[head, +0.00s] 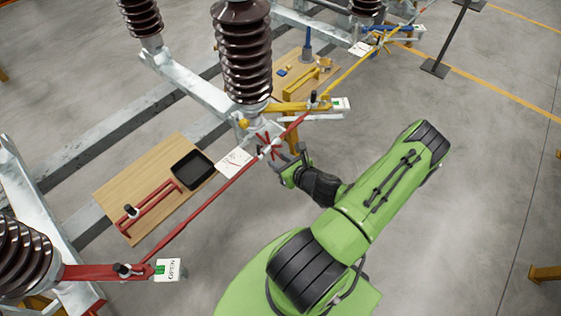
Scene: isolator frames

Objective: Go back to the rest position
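My green arm reaches from the lower right toward the isolator frame. My gripper (290,158) is at its end, near a red star-shaped part (267,141) at the foot of the middle brown insulator (243,55). The fingers are small and partly hidden by the wrist, so I cannot tell whether they are open or hold anything. In this view they overlap the area beside the long red rod (205,207), and contact is unclear.
A wooden board (112,190) on the left bears a black tray (192,169) and a red handle part (150,208). An OPEN sign (168,270) is at lower left. A dark post base (435,68) stands upper right.

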